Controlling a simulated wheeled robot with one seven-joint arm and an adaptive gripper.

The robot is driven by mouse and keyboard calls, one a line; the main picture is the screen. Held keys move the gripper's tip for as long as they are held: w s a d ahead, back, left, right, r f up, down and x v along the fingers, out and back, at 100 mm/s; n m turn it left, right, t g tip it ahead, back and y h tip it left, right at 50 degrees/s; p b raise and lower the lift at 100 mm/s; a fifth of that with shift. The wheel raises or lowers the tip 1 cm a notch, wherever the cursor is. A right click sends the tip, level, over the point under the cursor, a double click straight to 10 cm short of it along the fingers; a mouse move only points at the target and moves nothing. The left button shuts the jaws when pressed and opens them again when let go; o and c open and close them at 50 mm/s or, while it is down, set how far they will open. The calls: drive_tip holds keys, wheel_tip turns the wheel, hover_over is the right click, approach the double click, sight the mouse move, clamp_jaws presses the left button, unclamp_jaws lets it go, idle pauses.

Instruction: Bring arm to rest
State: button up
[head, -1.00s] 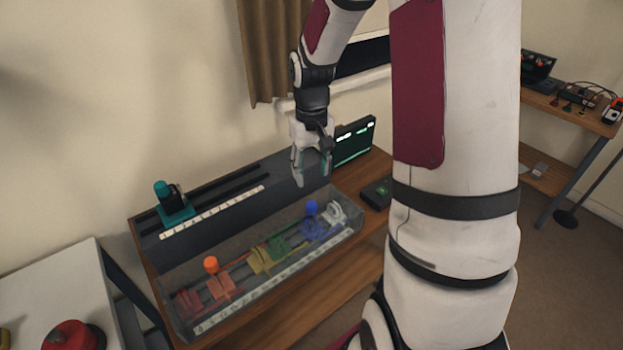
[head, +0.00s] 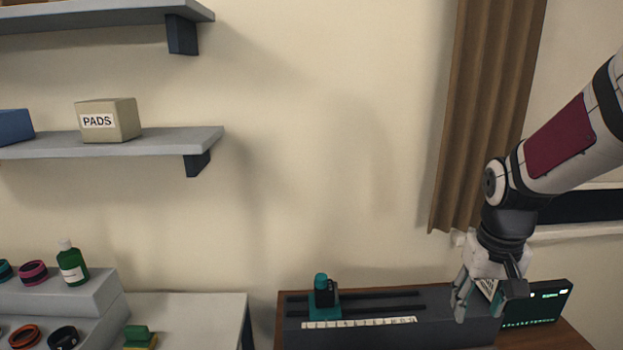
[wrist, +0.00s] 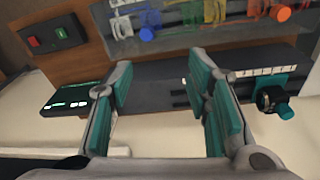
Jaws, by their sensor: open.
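My gripper (head: 487,290) is at the right of the head view, pointing down over the right end of the dark bench unit (head: 395,336). In the wrist view my gripper (wrist: 163,105) shows two teal-padded fingers spread apart with nothing between them. The arm is raised and bent, coming in from the right edge.
A teal slider (head: 322,298) sits on the dark unit's rail, with a lit screen (head: 537,305) at right. Coloured parts, such as a blue one (wrist: 147,33), lie in a clear-fronted case. Shelves with a PADS box (head: 108,121) hang at left.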

drive_tip(key=s+a+r+n+t, duration=0.1)
drive_tip(key=s+a+r+t, duration=0.1)
drive_tip(key=s+a+r, duration=0.3)
drive_tip(key=s+a+r+t, duration=0.2)
drive_tip(key=s+a+r, duration=0.3)
drive_tip(key=s, duration=0.5)
drive_tip(key=shift+s+a+r+n+y, duration=0.2)
drive_tip(key=shift+s+r+n+y, duration=0.2)
drive_tip(key=shift+r, duration=0.3)
idle(0.7)
